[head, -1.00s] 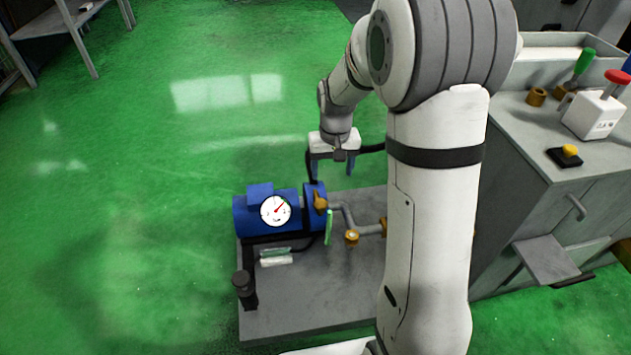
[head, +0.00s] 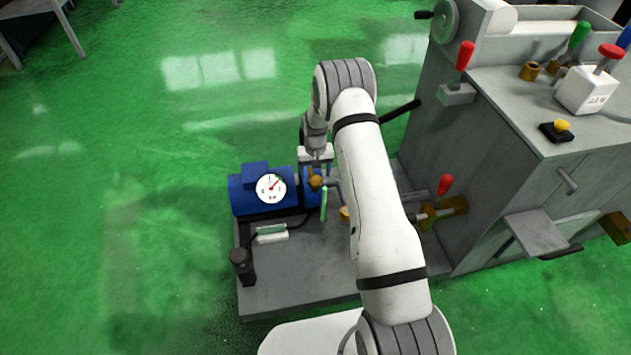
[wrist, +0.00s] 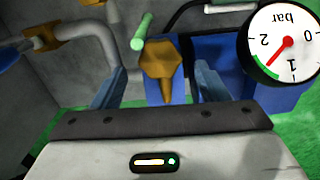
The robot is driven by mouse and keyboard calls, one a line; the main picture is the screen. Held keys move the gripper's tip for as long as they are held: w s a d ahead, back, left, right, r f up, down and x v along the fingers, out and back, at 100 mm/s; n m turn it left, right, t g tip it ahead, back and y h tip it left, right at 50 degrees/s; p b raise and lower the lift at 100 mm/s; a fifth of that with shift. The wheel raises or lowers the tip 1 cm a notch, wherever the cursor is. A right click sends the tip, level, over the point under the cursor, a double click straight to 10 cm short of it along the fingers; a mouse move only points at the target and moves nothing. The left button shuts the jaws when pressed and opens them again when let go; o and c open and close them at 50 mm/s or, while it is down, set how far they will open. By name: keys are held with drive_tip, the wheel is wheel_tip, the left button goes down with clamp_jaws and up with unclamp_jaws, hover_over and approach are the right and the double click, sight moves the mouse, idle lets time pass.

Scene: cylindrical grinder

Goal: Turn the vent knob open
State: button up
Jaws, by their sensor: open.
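The brass-coloured knob (head: 315,180), which I take for the vent knob, is on the blue pump (head: 262,193). In the wrist view the knob (wrist: 160,65) has a faceted head and a narrower tail pointing towards me. My gripper (head: 316,166) is over the pump's right end, partly hidden by my arm. In the wrist view my gripper (wrist: 158,78) is open, with one blue-grey finger on each side of the knob. Gaps show between knob and fingers; contact is not visible. A round gauge (head: 271,188) has a red needle, between 1 and 2 bar in the wrist view (wrist: 284,44).
A green tube (head: 323,204) stands close beside the knob, and a grey pipe (wrist: 85,32) runs nearby. The pump sits on a grey base plate (head: 290,287). The grey machine cabinet (head: 500,150) with red-handled levers stands right. Green floor lies open left.

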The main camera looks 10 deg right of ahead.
sight(315, 180)
wheel_tip(315, 180, down, 5)
drive_tip(key=shift+r+b, duration=0.1)
drive_tip(key=shift+b, duration=0.45)
drive_tip(key=c, duration=1)
drive_tip(key=shift+n, duration=0.3)
drive_tip(key=o, duration=1)
wheel_tip(315, 180, up, 8)
drive_tip(key=shift+f+p, duration=0.1)
drive_tip(key=shift+p, duration=1)
